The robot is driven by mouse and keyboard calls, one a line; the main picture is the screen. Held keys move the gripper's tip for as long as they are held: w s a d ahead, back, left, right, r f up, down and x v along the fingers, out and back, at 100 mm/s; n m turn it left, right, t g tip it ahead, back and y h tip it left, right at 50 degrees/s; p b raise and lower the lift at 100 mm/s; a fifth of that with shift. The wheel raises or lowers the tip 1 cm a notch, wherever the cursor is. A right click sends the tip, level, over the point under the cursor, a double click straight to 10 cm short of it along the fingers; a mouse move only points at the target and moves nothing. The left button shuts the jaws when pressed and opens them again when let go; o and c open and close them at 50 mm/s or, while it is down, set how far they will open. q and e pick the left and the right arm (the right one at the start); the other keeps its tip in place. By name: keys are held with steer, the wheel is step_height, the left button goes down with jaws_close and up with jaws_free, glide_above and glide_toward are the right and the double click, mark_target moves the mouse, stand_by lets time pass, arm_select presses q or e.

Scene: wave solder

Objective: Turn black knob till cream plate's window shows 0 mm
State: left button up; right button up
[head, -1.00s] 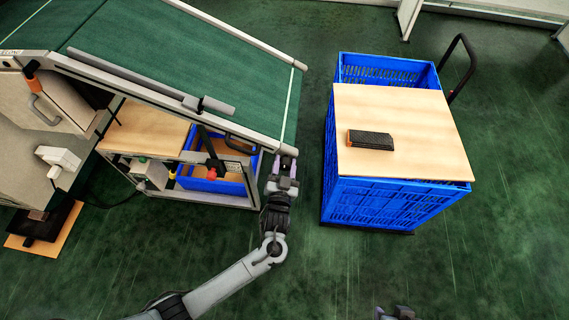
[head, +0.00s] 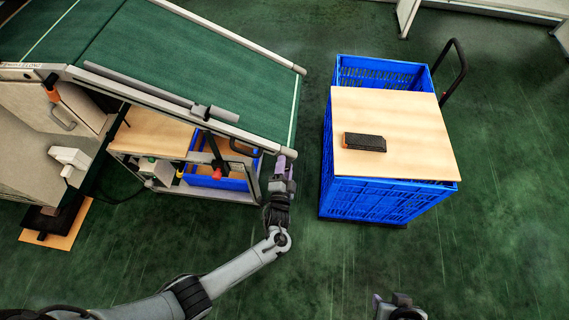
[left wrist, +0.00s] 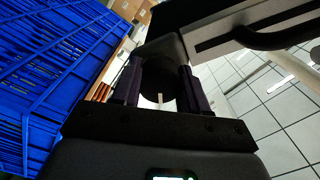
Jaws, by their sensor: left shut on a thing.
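The black knob (left wrist: 160,82) is a dark round shape between the fingers of my left gripper (left wrist: 160,90) in the left wrist view. The fingers are shut on it from both sides. In the head view my left gripper (head: 284,164) is at the front corner of the green conveyor's frame, and the knob is hidden there. I cannot make out the cream plate or its window reading in either view. My right gripper (head: 392,300) is at the bottom edge of the head view, partly cut off and away from the conveyor; its jaws cannot be judged.
The green conveyor (head: 215,65) slopes above a shelf with a blue bin (head: 232,184). A blue crate cart (head: 372,198) with a wooden board (head: 400,105) stands to the right. A dark block (head: 364,142) lies on the board. Green floor lies clear between.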

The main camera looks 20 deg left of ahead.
arm_select(q)
steer(key=shift+m+p, duration=0.35)
steer(key=shift+m, duration=0.55)
steer(key=o, duration=1.1)
steer(key=shift+c, duration=0.2)
steer(key=shift+s, duration=0.1)
steer(key=shift+s+d, duration=0.1)
steer(key=shift+s, duration=0.2)
steer(key=p+v, duration=0.3)
steer(key=v, duration=0.7)
